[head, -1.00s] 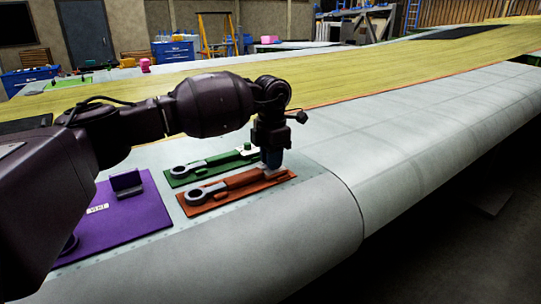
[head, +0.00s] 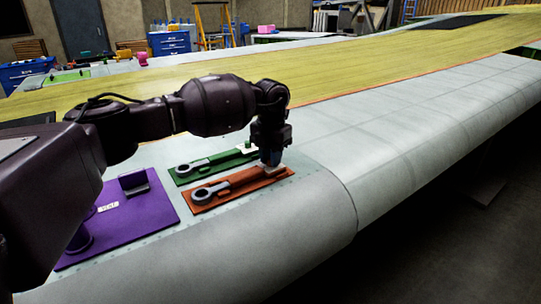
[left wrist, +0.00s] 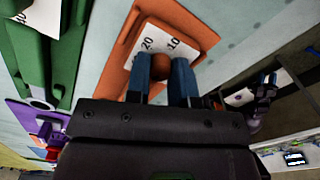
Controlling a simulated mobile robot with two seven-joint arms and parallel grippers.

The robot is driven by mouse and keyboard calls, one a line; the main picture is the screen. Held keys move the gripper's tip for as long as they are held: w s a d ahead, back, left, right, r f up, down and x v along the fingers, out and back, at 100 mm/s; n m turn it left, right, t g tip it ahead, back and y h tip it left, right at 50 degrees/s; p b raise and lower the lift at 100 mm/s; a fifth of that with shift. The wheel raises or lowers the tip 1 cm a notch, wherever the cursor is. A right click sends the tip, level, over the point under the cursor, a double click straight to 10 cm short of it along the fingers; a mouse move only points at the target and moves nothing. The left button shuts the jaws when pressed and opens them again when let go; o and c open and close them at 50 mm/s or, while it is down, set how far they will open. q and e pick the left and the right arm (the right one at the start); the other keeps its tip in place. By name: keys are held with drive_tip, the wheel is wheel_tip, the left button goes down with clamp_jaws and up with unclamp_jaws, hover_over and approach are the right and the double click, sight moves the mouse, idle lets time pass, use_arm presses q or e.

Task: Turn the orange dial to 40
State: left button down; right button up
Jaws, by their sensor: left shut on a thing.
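The orange dial (left wrist: 172,66) shows in the left wrist view as a round knob between my blue fingertips, beside a white scale card (left wrist: 162,44) with 20 and 10 readable. The other numbers and any pointer are hidden or out of view. My left gripper (left wrist: 161,75) is shut on the dial from above. In the head view, my left gripper (head: 272,160) is at the far right end of the orange board (head: 240,192), where it covers the dial. A grey ring-ended tool (head: 205,194) lies along that board.
A green board (head: 188,180) with a similar tool lies just behind the orange one. A purple board (head: 140,208) with an upright bracket lies to the left. All rest on the grey wing surface (head: 400,140), which is clear to the right.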

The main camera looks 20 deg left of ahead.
use_arm(q)
drive_tip(key=c, duration=1)
unclamp_jaws()
drive_tip(key=shift+o, duration=0.2)
wheel_tip(320, 180, up, 11)
